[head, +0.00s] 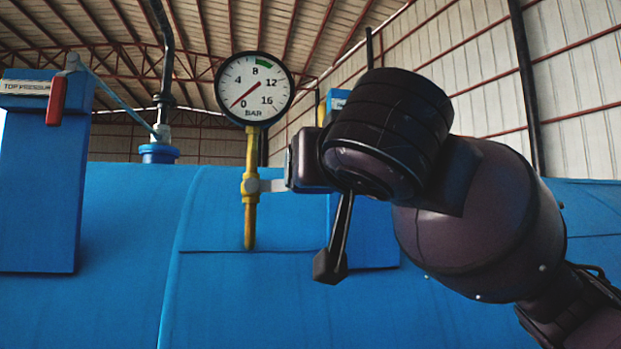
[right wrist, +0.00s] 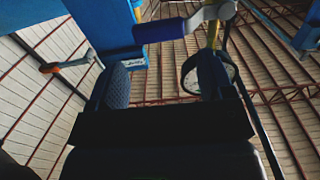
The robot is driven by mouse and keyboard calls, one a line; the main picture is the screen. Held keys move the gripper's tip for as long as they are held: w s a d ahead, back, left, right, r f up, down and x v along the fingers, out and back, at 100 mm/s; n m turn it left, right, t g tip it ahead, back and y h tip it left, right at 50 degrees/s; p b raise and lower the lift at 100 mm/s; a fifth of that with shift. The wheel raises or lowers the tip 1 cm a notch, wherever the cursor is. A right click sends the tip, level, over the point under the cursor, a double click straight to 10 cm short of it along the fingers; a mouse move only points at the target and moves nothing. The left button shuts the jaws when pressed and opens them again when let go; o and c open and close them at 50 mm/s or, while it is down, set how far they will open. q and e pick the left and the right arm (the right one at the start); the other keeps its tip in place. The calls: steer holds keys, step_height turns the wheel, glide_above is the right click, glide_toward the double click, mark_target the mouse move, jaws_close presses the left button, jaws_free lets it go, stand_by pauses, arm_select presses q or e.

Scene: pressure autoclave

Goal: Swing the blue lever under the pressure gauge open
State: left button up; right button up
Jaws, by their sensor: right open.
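The pressure gauge (head: 255,88) stands upright on a yellow pipe (head: 251,155), its red needle near 0. Below it, a silver lever arm (head: 272,185) sticks out to the right from the pipe's valve. My right gripper (head: 303,162) hides the handle in the head view. In the right wrist view, the blue lever handle (right wrist: 160,30) lies crosswise just beyond the open jaws of my right gripper (right wrist: 165,80), apparently not gripped. The gauge (right wrist: 222,75) shows partly behind the right-hand finger there. My left gripper is not in view.
A blue box labelled TOP PRESSURE (head: 40,180) with a red-handled lever (head: 57,100) stands at the left. The large blue vessel (head: 250,310) fills the lower head view. Another lever with an orange end (right wrist: 50,67) is left in the right wrist view.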

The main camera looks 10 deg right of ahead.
steer(key=w+p, duration=0.1)
steer(key=w, duration=0.7)
steer(key=shift+w+p, duration=0.3)
steer(key=c, duration=1)
